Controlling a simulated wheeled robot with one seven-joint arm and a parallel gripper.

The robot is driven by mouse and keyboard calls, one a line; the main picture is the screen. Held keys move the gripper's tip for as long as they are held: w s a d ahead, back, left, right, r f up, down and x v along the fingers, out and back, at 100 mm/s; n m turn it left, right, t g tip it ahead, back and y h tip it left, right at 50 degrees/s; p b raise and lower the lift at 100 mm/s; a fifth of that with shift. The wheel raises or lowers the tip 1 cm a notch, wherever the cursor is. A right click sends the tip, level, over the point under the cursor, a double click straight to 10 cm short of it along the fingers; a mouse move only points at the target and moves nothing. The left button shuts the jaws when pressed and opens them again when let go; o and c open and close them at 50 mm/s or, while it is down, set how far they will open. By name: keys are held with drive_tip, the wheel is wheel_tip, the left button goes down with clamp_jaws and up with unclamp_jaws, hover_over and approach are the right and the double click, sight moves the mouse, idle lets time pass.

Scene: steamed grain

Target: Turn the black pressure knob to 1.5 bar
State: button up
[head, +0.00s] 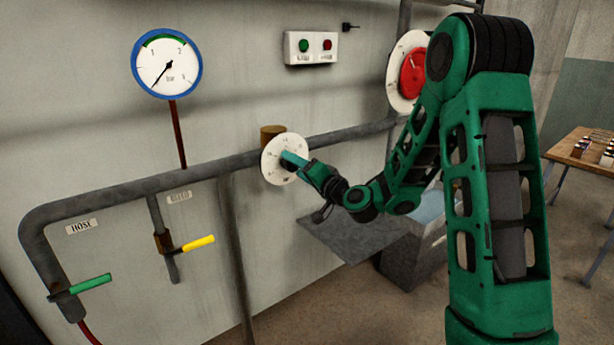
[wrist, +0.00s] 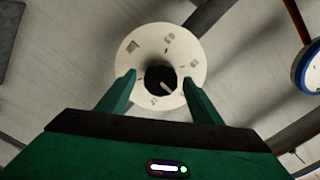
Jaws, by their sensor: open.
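The black pressure knob (wrist: 160,80) sits at the centre of a round white dial plate (wrist: 157,48) with a light pointer mark. In the head view the plate (head: 272,166) is on the horizontal pipe, and my gripper hides the knob. My gripper (wrist: 160,88) is open, one finger on each side of the knob over the lower half of the plate; I cannot tell whether they touch it. It also shows in the head view (head: 292,160). The blue-rimmed gauge (head: 167,63) is on the wall; its black needle points to the lower left.
A red wheel (head: 414,75) on a white disc is behind my arm. Green (head: 90,284) and yellow (head: 198,243) valve handles are on pipes at lower left. A button box (head: 311,47) is above. A grey basin (head: 410,255) stands below my gripper.

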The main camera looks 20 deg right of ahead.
drive_tip(key=v, duration=0.8)
drive_tip(key=shift+s, duration=0.25)
drive_tip(key=shift+d, duration=0.1)
drive_tip(key=s+a+f+n+g, duration=0.2)
drive_tip(key=s+f+n+g, duration=0.55)
drive_tip(key=s, duration=0.35)
drive_tip(key=s+d+m+g+h, duration=0.2)
drive_tip(key=s+d+g, duration=0.2)
drive_tip(key=s+d, duration=0.3)
drive_tip(key=s+d+m+g+h, duration=0.1)
drive_tip(key=s+d+g+h, duration=0.2)
drive_tip(key=s+d, duration=0.4)
drive_tip(key=s, duration=0.7)
drive_tip(key=shift+d+f+m+g, duration=0.2)
drive_tip(key=shift+f+m+g, duration=0.15)
drive_tip(key=s+m, duration=0.1)
drive_tip(key=s, duration=0.1)
drive_tip(key=s+d+r+g, duration=0.1)
drive_tip(key=s, duration=0.2)
drive_tip(key=s+m+g, duration=0.1)
drive_tip(key=s, duration=0.2)
drive_tip(key=shift+s+d+r+m, duration=0.25)
drive_tip(key=shift+d+r+m, duration=0.05)
drive_tip(key=shift+d+r, duration=0.1)
drive_tip(key=shift+c, duration=0.4)
